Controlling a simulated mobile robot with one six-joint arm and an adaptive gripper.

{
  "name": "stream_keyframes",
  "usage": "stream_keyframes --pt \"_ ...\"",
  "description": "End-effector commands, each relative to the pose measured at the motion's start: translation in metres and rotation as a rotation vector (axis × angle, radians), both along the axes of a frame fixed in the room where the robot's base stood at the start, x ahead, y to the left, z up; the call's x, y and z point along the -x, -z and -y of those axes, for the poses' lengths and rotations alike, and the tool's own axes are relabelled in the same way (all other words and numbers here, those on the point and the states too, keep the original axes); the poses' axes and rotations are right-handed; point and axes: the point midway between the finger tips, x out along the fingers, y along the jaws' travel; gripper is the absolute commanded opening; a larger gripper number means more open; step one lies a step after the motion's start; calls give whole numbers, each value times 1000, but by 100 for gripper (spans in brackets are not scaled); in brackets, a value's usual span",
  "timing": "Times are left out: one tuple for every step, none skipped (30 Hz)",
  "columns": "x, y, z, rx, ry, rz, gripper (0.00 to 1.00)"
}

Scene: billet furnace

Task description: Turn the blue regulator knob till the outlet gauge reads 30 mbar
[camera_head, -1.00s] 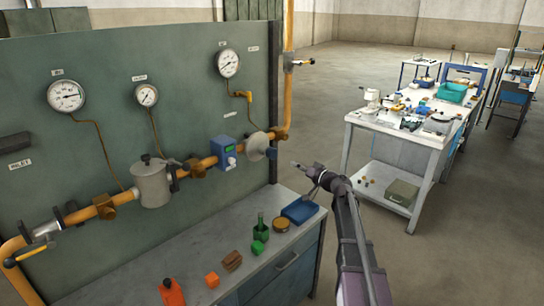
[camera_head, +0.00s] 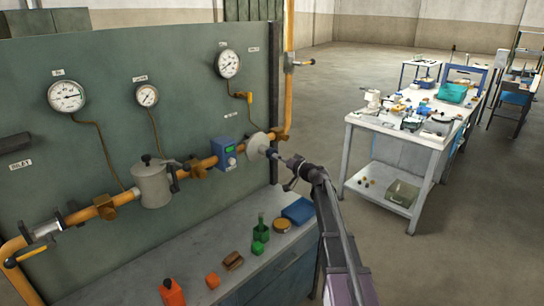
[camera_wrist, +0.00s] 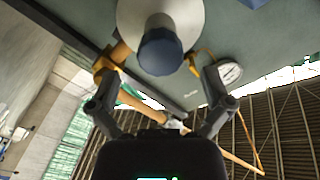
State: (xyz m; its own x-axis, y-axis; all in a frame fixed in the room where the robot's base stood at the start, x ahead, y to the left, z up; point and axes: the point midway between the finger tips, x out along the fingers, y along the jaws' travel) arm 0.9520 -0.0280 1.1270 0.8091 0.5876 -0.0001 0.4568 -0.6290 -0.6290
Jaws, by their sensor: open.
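The blue regulator knob (camera_wrist: 160,52) sticks out from the white round regulator body (camera_wrist: 188,18) in the wrist view. In the head view the regulator body (camera_head: 257,146) sits on the orange pipe at the panel's right, with the knob (camera_head: 270,152) facing my gripper (camera_head: 281,160). In the wrist view my gripper (camera_wrist: 160,78) is open, its fingers spread on either side of and short of the knob, with no contact visible. The right gauge (camera_head: 228,63) hangs above the regulator; it also shows in the wrist view (camera_wrist: 229,72). Its reading and label are too small to read.
Two more gauges, a left one (camera_head: 67,96) and a small middle one (camera_head: 147,96), hang on the green panel. A blue meter box (camera_head: 224,153) sits left of the regulator. Below, a bench (camera_head: 205,240) holds several small items, including a green bottle (camera_head: 261,226).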

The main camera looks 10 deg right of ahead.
Motion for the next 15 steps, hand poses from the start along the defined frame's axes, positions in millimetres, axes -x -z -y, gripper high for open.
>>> stream_keyframes --pt "-9 0 -5 0 -1 0 100" --pt "-12 0 -8 0 -1 0 100" --pt "-16 0 -11 0 -1 0 100" --pt "-19 0 -13 0 -1 0 100" --pt "-22 0 -15 0 -1 0 100" --pt "-25 0 -17 0 -1 0 100" --pt "-27 0 -19 0 -1 0 100" --pt "-29 0 -20 0 -1 1 100" --pt "-31 0 -22 0 0 0 100" --pt "-33 0 -23 0 0 0 100" --pt "-34 0 -24 0 0 0 100" --pt "-35 0 -25 0 0 0 100" --pt "-35 0 -26 0 0 0 100" --pt "-36 0 -26 0 0 0 100" --pt "-36 0 -26 0 0 0 100"
